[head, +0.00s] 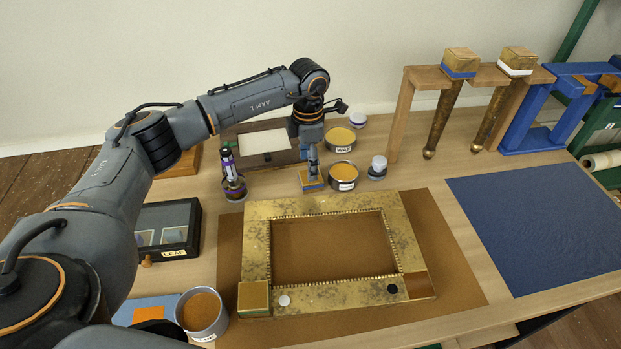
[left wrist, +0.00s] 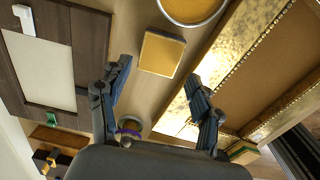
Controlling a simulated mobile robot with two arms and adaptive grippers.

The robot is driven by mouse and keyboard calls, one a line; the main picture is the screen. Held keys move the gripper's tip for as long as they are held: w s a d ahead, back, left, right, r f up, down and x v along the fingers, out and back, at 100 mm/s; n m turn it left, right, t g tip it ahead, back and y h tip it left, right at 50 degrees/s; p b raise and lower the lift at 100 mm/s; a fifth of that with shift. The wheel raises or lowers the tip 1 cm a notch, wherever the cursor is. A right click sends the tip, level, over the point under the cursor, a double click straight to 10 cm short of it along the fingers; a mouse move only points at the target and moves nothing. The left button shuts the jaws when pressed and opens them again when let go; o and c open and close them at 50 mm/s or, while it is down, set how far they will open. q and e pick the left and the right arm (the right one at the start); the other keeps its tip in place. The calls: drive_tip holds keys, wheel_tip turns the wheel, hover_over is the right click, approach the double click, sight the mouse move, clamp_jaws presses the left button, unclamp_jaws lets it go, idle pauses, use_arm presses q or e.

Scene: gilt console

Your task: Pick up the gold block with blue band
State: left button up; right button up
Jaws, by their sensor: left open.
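A small gold block with a blue band (head: 313,185) lies on the table behind the gilt frame, next to a round tin. My left gripper (head: 312,168) points down just above it and partly hides it. In the left wrist view the block (left wrist: 161,52) shows its tan-gold top ahead of the left gripper (left wrist: 152,88), whose fingers are spread wide with nothing between them. The block looks apart from both fingers. My right gripper is not in view.
The gilt frame (head: 340,204) lies on a brown mat in front. Tins (head: 343,177) and a small jar (head: 378,166) stand right of the block, a purple-marked bottle (head: 231,175) left. A wooden rack (head: 402,105) holds two gilt legs. The blue mat (head: 540,220) is clear.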

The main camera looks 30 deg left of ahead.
use_arm(q)
drive_tip(key=shift+f, duration=0.55)
wheel_tip(320, 180, down, 4)
drive_tip(key=shift+s+a+r+p, duration=0.15)
drive_tip(key=shift+r+p, duration=0.05)
drive_tip(key=shift+p, duration=0.6)
drive_tip(key=shift+f, duration=0.55)
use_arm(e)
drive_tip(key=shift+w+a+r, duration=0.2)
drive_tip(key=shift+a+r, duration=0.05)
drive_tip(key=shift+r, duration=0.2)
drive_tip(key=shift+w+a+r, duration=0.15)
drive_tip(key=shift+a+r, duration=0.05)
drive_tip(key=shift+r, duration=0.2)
use_arm(q)
drive_tip(key=c, duration=0.9)
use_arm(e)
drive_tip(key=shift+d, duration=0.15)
